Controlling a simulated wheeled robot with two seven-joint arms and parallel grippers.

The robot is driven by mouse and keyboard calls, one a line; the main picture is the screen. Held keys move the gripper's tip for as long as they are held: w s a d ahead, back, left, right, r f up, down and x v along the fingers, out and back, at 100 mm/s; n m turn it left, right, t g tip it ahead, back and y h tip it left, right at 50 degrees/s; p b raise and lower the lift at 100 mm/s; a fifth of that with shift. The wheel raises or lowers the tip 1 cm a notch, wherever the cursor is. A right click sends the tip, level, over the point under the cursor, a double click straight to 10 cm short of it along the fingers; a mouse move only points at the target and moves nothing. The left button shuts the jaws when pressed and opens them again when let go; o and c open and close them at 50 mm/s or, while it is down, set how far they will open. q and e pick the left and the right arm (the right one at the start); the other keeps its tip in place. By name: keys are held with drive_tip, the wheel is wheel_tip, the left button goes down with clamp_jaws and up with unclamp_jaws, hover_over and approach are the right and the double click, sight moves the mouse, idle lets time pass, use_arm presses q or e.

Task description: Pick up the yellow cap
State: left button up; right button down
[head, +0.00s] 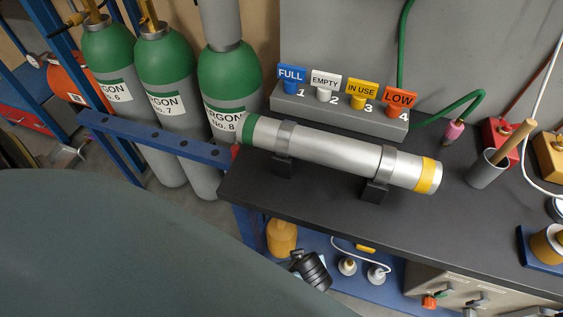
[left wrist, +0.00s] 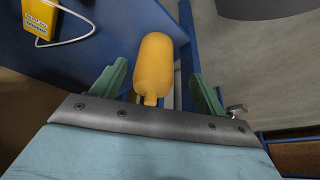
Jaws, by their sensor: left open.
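The yellow cap (head: 282,238) is a rounded amber-yellow piece at the left end of the low blue shelf, under the black bench top. In the left wrist view the yellow cap (left wrist: 154,62) lies lengthwise in the picture, its narrow stub toward the gripper. My left gripper (left wrist: 160,70) is open, with one green finger to each side of the cap and a gap on both sides. I cannot tell how deep the cap sits between the fingers. My right gripper is in neither view.
The black bench top (head: 325,213) overhangs the shelf and carries a silver tube (head: 335,155). A blue frame rail (head: 165,136) and argon cylinders stand left.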

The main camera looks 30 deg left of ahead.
sight(281, 224)
use_arm(q)
drive_tip(key=shift+n, duration=0.4)
drive_tip(key=w+a, duration=0.2)
drive_tip(key=w+a+b, duration=0.1)
drive_tip(key=w+a, duration=0.1)
drive_tip(key=a, duration=0.1)
drive_tip(key=w+a, duration=0.2)
drive_tip(key=shift+w+a+r, duration=0.2)
drive_tip(key=shift+w+r, duration=0.2)
drive_tip(key=shift+w+a+b, duration=0.3)
drive_tip(key=shift+w+a, duration=0.2)
drive_tip(key=shift+a, duration=0.1)
drive_tip(key=shift+w+a, duration=0.4)
drive_tip(key=shift+a, duration=0.1)
drive_tip(key=b+x, duration=0.2)
drive_tip(key=x, duration=0.2)
drive_tip(key=shift+s+d+f, duration=0.1)
drive_tip(key=shift+f, duration=0.35)
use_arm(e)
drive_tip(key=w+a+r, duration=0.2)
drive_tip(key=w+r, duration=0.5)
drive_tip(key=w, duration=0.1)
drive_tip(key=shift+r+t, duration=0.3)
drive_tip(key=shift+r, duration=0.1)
use_arm(q)
drive_tip(key=shift+b, duration=0.3)
clamp_jaws()
drive_tip(key=shift+s, duration=0.1)
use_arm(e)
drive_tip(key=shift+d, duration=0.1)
